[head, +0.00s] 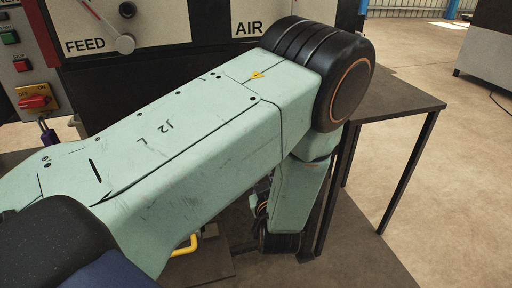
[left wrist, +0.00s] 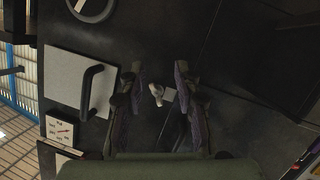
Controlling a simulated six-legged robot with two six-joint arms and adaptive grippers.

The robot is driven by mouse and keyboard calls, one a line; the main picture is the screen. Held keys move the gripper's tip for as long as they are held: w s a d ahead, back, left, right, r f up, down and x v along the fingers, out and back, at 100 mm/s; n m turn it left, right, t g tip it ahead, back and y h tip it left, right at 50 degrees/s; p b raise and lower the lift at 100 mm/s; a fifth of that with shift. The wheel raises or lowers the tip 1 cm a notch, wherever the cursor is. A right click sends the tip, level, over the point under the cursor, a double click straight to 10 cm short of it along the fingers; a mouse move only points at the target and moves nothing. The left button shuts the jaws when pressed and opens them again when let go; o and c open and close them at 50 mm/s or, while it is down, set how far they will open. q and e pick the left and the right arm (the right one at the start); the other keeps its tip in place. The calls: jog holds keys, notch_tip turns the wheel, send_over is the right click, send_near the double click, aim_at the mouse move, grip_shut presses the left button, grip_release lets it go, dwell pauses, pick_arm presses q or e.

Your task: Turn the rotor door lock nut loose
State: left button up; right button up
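In the left wrist view a small pale metal fitting (left wrist: 157,93), which looks like the lock nut, stands on a dark machine face. My left gripper (left wrist: 158,82) is open, with one dark purple-padded finger on each side of the fitting. The fingers look apart from it; how far it lies beyond the fingertips I cannot tell. In the head view my pale green left arm crosses the middle and hides the nut and the rotor door. My right gripper is in neither view.
A dark table (head: 400,101) stands right.

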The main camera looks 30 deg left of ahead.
pick_arm(q)
jog(key=w+a+r+n+y+b, duration=0.2)
jog(key=w+a+r+n+y, duration=0.2)
jog(key=w+a+r+n, duration=0.2)
jog(key=shift+w+a+r+y, duration=0.15)
jog(key=shift+a+y, duration=0.15)
jog(key=shift+a, duration=0.7)
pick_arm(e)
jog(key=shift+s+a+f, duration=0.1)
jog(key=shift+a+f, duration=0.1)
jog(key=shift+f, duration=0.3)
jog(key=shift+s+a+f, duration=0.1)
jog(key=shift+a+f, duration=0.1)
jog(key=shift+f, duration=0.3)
pick_arm(q)
jog(key=shift+c, duration=0.2)
jog(key=shift+d+r, duration=0.1)
jog(key=shift+d, duration=0.05)
jog(key=c, duration=0.3)
grip_shut()
